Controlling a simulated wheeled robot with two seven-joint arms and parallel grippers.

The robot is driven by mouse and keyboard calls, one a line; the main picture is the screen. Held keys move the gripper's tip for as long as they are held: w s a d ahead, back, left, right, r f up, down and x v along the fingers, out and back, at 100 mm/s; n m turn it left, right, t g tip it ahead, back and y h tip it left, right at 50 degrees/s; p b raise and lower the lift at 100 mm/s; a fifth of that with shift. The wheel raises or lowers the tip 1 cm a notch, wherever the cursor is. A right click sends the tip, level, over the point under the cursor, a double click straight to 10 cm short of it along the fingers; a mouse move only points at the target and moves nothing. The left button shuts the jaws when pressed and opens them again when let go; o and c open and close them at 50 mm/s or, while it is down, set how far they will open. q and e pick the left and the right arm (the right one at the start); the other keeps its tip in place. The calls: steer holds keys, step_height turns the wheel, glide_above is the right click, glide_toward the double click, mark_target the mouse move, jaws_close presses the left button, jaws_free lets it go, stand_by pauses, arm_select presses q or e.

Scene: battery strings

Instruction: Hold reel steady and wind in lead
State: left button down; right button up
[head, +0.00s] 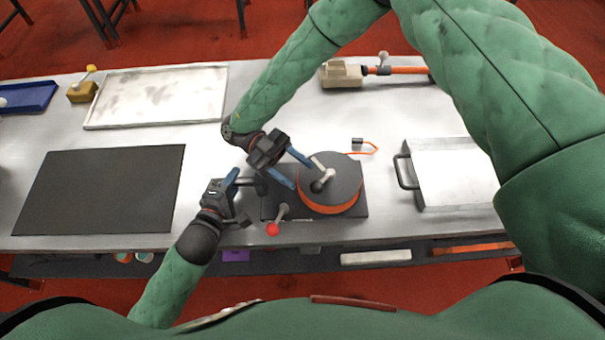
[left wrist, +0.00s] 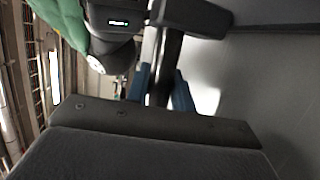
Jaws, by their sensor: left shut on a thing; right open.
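The reel (head: 343,172) has a dark round top and orange lead wound around its side, and stands on a dark base (head: 350,213). The lead's free end (head: 372,148), orange with a small dark plug, lies on the table behind the reel. My left gripper (head: 241,188) is shut on a dark handle at the base's left side. In the left wrist view its blue fingers (left wrist: 165,88) flank a dark bar. My right gripper (head: 304,176) is open, its blue fingers beside the crank knob (head: 318,186) on the reel top; I cannot tell if they touch it.
A red-knobbed lever (head: 272,229) stands at the base's front edge. A metal box with a handle (head: 452,174) is to the right. A black mat (head: 100,190) and a pale tray (head: 157,96) lie left. An orange-handled tool (head: 395,70) lies behind.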

steer(key=shift+w+a+f, duration=0.1)
steer(key=shift+w+a, duration=0.15)
